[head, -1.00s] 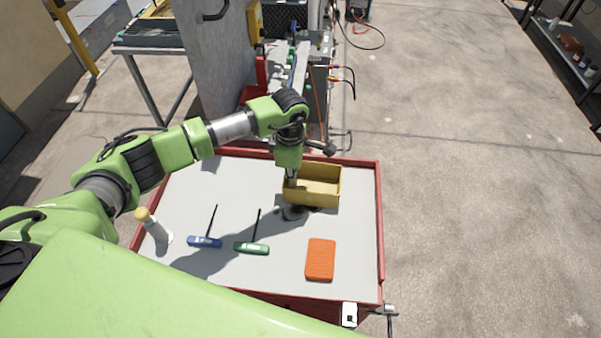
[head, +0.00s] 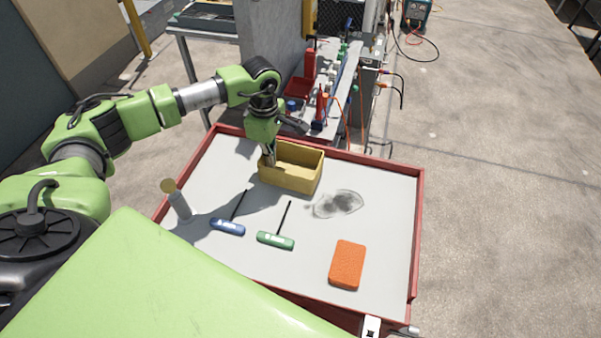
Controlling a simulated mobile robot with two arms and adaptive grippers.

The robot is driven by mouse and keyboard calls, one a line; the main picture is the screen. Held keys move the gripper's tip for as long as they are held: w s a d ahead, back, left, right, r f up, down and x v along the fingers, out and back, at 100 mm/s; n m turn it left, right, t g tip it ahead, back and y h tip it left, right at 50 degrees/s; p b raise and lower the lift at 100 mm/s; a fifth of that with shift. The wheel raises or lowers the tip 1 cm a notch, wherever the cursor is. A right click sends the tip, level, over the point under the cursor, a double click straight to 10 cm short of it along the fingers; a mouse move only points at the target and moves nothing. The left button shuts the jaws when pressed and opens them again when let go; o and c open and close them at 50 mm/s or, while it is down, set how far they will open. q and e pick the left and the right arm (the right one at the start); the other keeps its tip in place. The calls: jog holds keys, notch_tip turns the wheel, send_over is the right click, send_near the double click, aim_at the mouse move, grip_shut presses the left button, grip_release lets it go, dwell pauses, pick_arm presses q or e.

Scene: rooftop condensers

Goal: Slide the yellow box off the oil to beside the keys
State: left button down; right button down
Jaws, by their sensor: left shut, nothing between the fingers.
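The yellow box (head: 290,180) is an open-topped bin standing upright near the back of the red-rimmed grey table (head: 330,285). The dark oil patch (head: 338,203) lies fully visible on the bare surface to the right of the box, apart from it. Two T-handled keys, one blue (head: 228,227) and one green (head: 276,240), lie in front of the box, their shafts pointing back towards it. My left gripper (head: 269,159) is shut with its fingers down at the box's left end. I cannot tell whether the tips touch its wall. My right gripper is out of view.
An orange sponge (head: 347,265) lies at the front right of the table. A pale cylinder with a tan top (head: 178,203) stands at the left. Behind the table is a bench (head: 340,85) with fittings.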

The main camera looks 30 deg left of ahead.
pick_arm(q)
jog(key=a, duration=0.2)
jog(key=s+a+b, duration=0.1)
jog(key=a, duration=0.2)
jog(key=a+b, duration=0.1)
jog(key=a, duration=0.2)
jog(key=shift+s+a+f, duration=0.1)
jog(key=shift+s, duration=0.05)
jog(key=shift+a, duration=0.35)
jog(key=shift+d, duration=0.15)
